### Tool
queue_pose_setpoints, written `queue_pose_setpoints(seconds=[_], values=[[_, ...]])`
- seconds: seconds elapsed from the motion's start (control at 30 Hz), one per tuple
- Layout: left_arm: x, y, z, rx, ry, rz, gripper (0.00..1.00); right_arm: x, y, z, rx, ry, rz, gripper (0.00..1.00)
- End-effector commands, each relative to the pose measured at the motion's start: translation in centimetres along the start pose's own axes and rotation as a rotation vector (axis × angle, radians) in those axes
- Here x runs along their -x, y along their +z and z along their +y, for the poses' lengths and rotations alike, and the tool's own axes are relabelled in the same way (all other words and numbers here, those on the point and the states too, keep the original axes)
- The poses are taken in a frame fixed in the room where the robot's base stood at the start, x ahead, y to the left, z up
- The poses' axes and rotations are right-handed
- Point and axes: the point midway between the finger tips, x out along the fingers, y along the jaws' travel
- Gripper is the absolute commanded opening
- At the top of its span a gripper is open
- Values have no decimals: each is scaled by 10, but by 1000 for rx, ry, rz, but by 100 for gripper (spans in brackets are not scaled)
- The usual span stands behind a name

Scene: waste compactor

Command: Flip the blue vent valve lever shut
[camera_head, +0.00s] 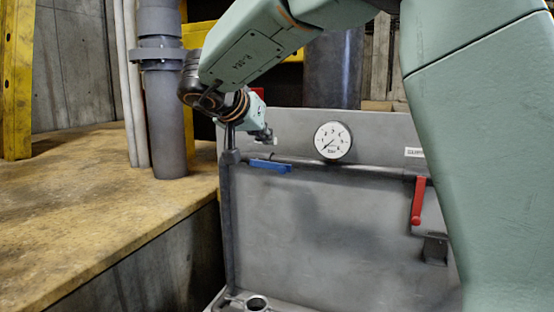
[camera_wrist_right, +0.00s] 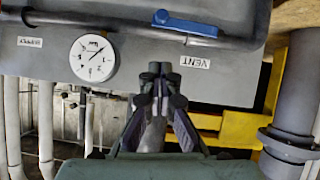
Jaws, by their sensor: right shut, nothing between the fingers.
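The blue vent valve lever (camera_head: 270,166) lies roughly level along the pipe at the upper left of the grey panel. It also shows at the top of the right wrist view (camera_wrist_right: 190,22), where the scene appears upside down. My right gripper (camera_head: 265,137) is just above the lever in the head view, apart from it as far as I can see. In the wrist view its fingertips (camera_wrist_right: 154,72) are together and hold nothing. The vent label (camera_wrist_right: 195,62) is beside them. My left gripper is not in view.
A round pressure gauge (camera_head: 332,140) sits right of the lever. A red lever (camera_head: 418,200) hangs down farther right. A grey vertical pipe (camera_head: 165,110) and a yellow-brown ledge (camera_head: 90,220) are on the left. The panel (camera_head: 310,240) below the pipe is clear.

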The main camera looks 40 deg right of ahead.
Motion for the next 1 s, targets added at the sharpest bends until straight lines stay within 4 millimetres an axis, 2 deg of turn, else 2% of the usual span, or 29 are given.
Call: queue_pose_setpoints(seconds=[0.03,0.2,0.27,0.4,0.6,1.0], values=[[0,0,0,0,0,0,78,-12,1,0,-1,1,-5,0],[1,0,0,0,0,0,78,-45,0,0,-1,0,-5,0],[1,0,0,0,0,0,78,-56,0,0,-1,1,-5,0],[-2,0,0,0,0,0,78,-68,16,0,1,1,-1,0],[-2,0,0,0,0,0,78,-78,26,0,0,-1,0,0],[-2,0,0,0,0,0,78,-79,27,0,-2,-1,0,0]])
